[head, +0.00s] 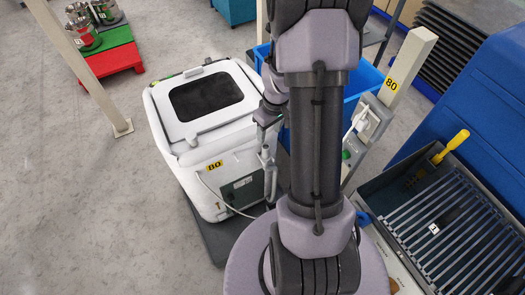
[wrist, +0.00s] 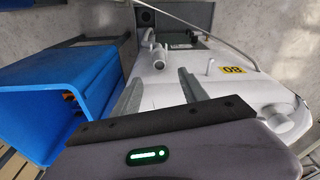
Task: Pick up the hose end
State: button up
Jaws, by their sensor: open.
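A white machine (head: 205,110) with a dark top window and a yellow 80 label stands left of my arm. A thin white hose (head: 210,188) curves across its front. The same hose arcs across the top of the wrist view (wrist: 215,36). A pale grey fitting (wrist: 155,52), which looks like the hose end, sits on the machine's side just beyond my fingertips. My gripper (wrist: 160,78) is open, its two fingers apart and nothing between them. In the head view my gripper (head: 268,118) is partly hidden by my arm at the machine's right edge.
A blue bin (wrist: 75,100) stands close beside the gripper. A post (head: 408,66) with an 80 label and a grey box stands right of my arm. A slatted tray (head: 440,225) with a yellow-handled tool is at the right.

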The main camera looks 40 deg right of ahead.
aim_at(266, 147)
jog(key=f, duration=0.2)
jog(key=f+b, duration=0.1)
jog(key=f, duration=0.3)
jog(key=shift+w+d+f, duration=0.1)
jog(key=shift+w+f, duration=0.1)
jog(key=shift+w, duration=0.2)
jog(key=f+b, duration=0.1)
jog(key=f, duration=0.1)
jog(key=w+f+b, duration=0.1)
jog(key=f, duration=0.2)
jog(key=shift+w+f, duration=0.1)
jog(key=shift+f, duration=0.15)
jog(key=shift+r, duration=0.15)
grip_shut()
